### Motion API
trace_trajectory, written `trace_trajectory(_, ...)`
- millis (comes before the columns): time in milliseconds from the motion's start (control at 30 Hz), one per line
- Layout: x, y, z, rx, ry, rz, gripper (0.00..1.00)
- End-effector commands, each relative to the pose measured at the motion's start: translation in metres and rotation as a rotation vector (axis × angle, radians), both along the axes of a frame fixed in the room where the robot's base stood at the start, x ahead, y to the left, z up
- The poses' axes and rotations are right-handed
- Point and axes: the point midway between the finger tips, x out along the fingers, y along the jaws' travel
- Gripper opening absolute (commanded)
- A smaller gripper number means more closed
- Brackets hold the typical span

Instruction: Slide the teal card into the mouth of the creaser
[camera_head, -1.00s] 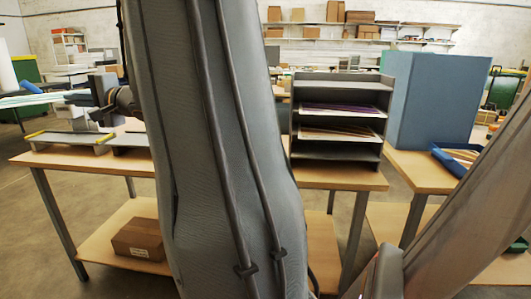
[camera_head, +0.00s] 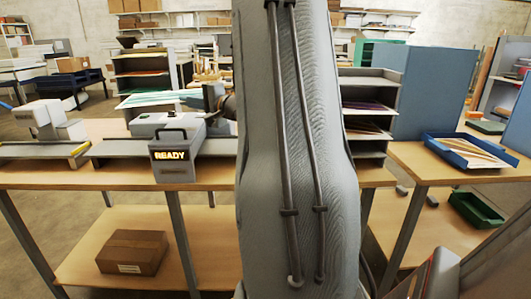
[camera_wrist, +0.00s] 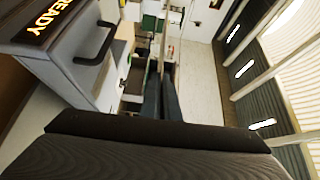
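A grey machine with a lit READY display (camera_head: 172,155) stands on the wooden table, left of my arm. Its display and handle also show close up at the upper left of the wrist view (camera_wrist: 75,42). I cannot tell whether this is the creaser. In the wrist view the two dark fingers of my gripper (camera_wrist: 162,98) lie close together, beside the READY machine. I cannot tell whether a thin card is between them. No teal card can be made out clearly. In the head view my arm hides much of the middle, and the fingertips do not show clearly.
A white machine (camera_head: 50,122) stands at the table's left end. A grey shelf rack (camera_head: 372,75) with papers is right of my arm, before a blue panel (camera_head: 425,90). A blue tray (camera_head: 470,150) of papers lies on the right table. A cardboard box (camera_head: 132,250) sits on the lower shelf.

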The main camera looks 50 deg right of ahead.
Motion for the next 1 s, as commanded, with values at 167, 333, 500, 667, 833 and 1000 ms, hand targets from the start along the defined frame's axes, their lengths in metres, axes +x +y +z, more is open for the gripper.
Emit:
trace_trajectory(167, -0.05, -0.08, -0.039, 0.006, 0.005, -0.065, 0.0)
trace_trajectory(333, -0.093, -0.127, -0.077, 0.012, -0.001, -0.106, 0.0)
trace_trajectory(500, -0.131, -0.158, -0.11, 0.018, -0.012, -0.141, 0.0)
trace_trajectory(667, -0.162, -0.176, -0.147, 0.026, -0.022, -0.171, 0.0)
trace_trajectory(833, -0.168, -0.172, -0.191, 0.022, -0.023, -0.184, 0.0)
trace_trajectory(1000, -0.17, -0.17, -0.212, 0.018, -0.023, -0.191, 0.0)
